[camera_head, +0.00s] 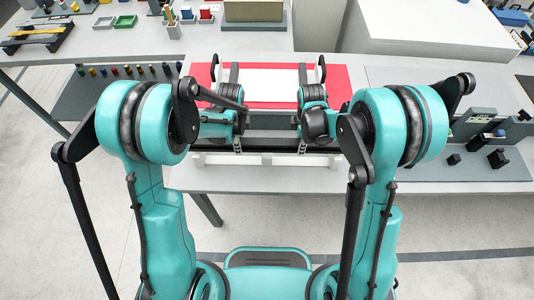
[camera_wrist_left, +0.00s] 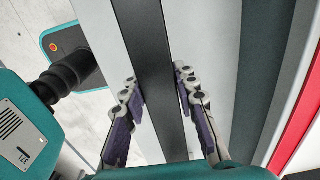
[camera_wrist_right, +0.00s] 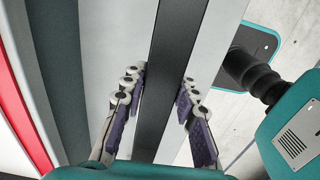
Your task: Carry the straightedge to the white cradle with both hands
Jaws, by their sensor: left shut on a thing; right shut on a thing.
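The straightedge is a long dark bar (camera_head: 270,142) lying crosswise between my two arms in the head view. It runs between the fingers of my left gripper (camera_wrist_left: 157,80) in the left wrist view and of my right gripper (camera_wrist_right: 163,78) in the right wrist view. Both grippers are shut on it, one toward each end. A white frame with short feet, which looks like the white cradle (camera_head: 265,160), shows just below the bar at the table's near edge. My arms hide parts of both. I cannot tell whether the bar touches the frame.
A red mat (camera_head: 341,82) with a white panel (camera_head: 270,80) lies beyond the bar. Dark blocks and fixtures (camera_head: 485,125) stand on the grey table at right. A white box (camera_head: 430,30) is behind. Small colored items sit on the back left table.

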